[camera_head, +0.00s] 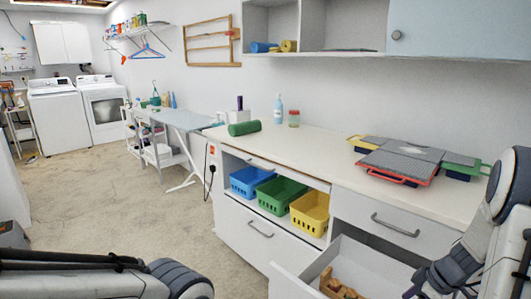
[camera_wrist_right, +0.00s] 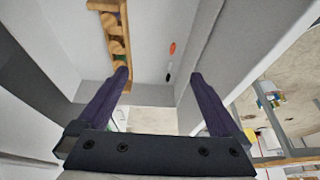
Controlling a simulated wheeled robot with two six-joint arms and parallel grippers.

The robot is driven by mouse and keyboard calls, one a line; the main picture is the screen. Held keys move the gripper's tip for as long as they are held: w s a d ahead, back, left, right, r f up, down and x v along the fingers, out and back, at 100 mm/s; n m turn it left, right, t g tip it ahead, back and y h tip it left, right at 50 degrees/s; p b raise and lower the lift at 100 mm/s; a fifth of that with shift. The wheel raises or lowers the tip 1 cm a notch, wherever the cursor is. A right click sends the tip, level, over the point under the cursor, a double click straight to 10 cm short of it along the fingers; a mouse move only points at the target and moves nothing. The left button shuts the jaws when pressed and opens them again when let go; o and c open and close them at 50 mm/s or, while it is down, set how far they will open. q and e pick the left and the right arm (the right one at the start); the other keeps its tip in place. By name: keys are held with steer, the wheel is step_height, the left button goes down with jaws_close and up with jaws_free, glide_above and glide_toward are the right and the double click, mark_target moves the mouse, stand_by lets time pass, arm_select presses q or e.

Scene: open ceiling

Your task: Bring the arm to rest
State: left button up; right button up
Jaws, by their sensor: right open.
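My right arm (camera_head: 492,235) comes in at the right edge of the head view, bent down over the open drawer (camera_head: 375,262). My right gripper (camera_wrist_right: 158,76) is open in the right wrist view, its two dark purple fingers wide apart with nothing between them. The fingers point into the drawer, toward its pale floor. A wooden holder (camera_wrist_right: 113,40) with rounded pieces lies in the drawer near one finger; it also shows in the head view (camera_head: 338,286). Part of my left arm (camera_head: 120,283) shows at the lower left of the head view; its gripper is out of view.
The white counter (camera_head: 320,150) carries a red-framed grey case (camera_head: 398,165), other cases and a green roll (camera_head: 244,128). Blue (camera_head: 250,181), green (camera_head: 281,192) and yellow baskets (camera_head: 310,212) stand in the open shelf below. Small orange (camera_wrist_right: 172,48) and black items lie in the drawer.

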steer(key=s+a+r+g, duration=0.1)
steer(key=a+r, duration=0.3)
steer(key=a, duration=0.7)
steer(key=s+a+r+g, duration=0.15)
steer(key=a+r, duration=0.25)
steer(key=a, duration=0.7)
steer(key=s+a+r+h, duration=0.1)
steer(key=s+a+r, duration=0.1)
steer(key=s+a, duration=0.55)
steer(key=s+a+r+h, duration=0.1)
steer(key=s+a+r, duration=0.3)
steer(key=s, duration=0.6)
step_height(320, 180, down, 12)
steer(key=a+m+b, duration=0.1)
steer(key=b, duration=1)
step_height(320, 180, up, 27)
steer(key=p, duration=2.7)
steer(key=shift+a+g+p, duration=0.15)
steer(key=shift+g+p, duration=0.15)
steer(key=shift+g, duration=0.05)
